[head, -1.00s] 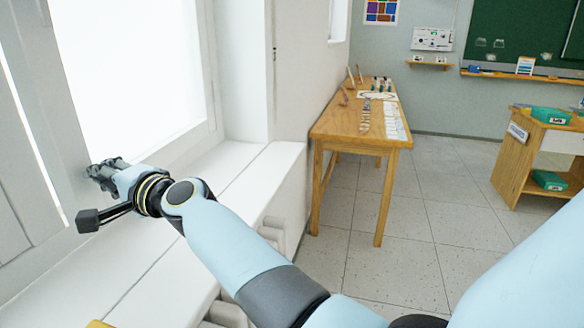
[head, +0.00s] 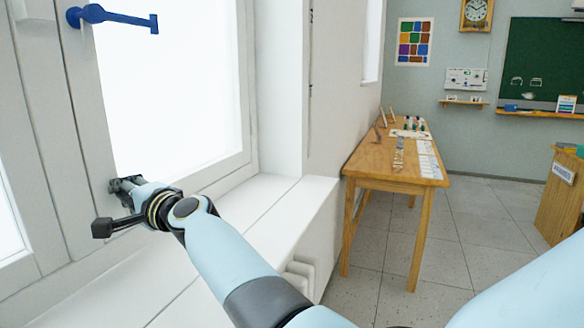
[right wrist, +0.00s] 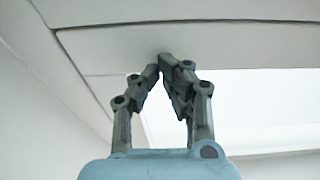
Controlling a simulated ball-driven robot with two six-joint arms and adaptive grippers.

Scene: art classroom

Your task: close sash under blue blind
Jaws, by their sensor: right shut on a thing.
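The white window sash (head: 85,120) with its bright pane fills the left of the head view. A blue handle (head: 115,17) sits on the sash's left stile, near the top edge of the picture. My right gripper (head: 118,188) is at the lower part of that stile, shut on the sash. In the right wrist view its fingers (right wrist: 163,66) come together against the white sash frame (right wrist: 115,52), and the exact contact is partly hidden by the fingers. No bright gap shows between this stile and the white frame to its left. The blue blind is out of view. My left gripper is not in view.
A white sill (head: 250,205) runs below the window, with a radiator (head: 302,275) under it. A wooden table (head: 375,168) with small items stands beyond, along the wall. A wooden cabinet (head: 558,205) is at the right. Tiled floor (head: 460,225) between them is clear.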

